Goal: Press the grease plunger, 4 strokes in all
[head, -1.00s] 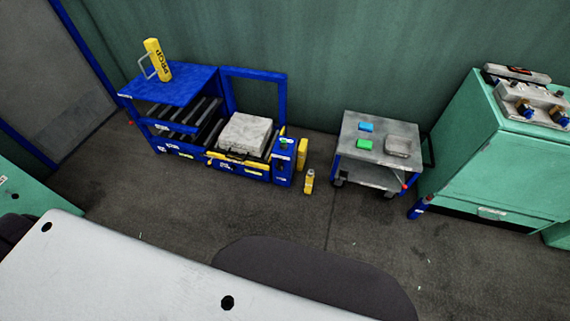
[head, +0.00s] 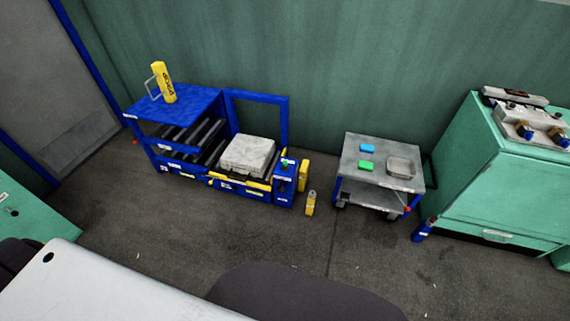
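Neither of my grippers is in the head view. No part is clearly readable as the grease plunger. A blue press-like frame (head: 238,181) stands against the wall at centre left, with a pale grey block (head: 248,156) in its low bay. At its right end is a small blue box (head: 285,181) with a green piece (head: 285,163) on top. A small yellow bottle-like item (head: 310,203) stands on the floor beside it.
A yellow labelled prop (head: 163,82) stands on the blue shelf top (head: 188,104). A grey cart (head: 380,172) carries a blue block (head: 367,148), a green block (head: 365,166) and a tray (head: 401,166). A green cabinet (head: 497,185) is at right. The floor in front (head: 170,240) is open.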

